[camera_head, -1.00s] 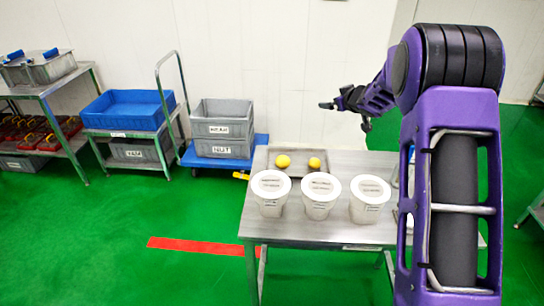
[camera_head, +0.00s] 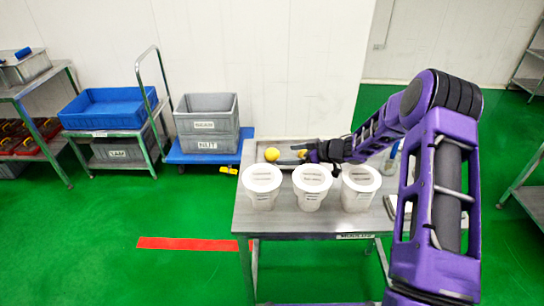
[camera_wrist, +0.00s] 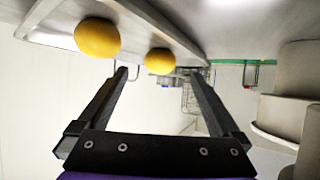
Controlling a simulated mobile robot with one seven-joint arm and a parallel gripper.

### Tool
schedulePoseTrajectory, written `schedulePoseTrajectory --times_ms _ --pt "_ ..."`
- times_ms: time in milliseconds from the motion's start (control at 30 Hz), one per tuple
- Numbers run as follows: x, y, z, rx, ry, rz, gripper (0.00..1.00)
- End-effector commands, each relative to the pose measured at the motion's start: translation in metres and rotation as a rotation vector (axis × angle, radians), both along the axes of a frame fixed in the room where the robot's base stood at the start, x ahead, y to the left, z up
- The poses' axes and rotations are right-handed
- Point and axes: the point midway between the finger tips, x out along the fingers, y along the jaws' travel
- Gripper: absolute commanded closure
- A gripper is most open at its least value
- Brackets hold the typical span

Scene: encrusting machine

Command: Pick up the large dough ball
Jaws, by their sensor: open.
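Two yellow dough balls lie on a shallow tray (camera_head: 256,145) at the table's back. The left ball (camera_head: 272,154) looks larger in the head view; the right ball (camera_head: 302,153) is partly hidden by my gripper. My gripper (camera_head: 288,154) reaches in from the right, open, its fingers pointing left. In the wrist view, one ball (camera_wrist: 97,37) is outside the left finger and another (camera_wrist: 159,61) appears between the fingertips (camera_wrist: 160,73), beyond them. Nothing is held. I cannot tell for sure which wrist-view ball is the larger one.
Grey crates (camera_head: 207,118) and a blue bin (camera_head: 108,108) are at the left.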

Motion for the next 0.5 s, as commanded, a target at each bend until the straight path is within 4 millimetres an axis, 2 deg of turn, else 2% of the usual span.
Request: schedulePoseTrajectory --times_ms 167,500 --pt "0.006 0.011 -0.006 0.000 0.000 0.001 0.00" --pt "0.031 0.046 -0.030 0.000 -0.001 0.000 0.00"
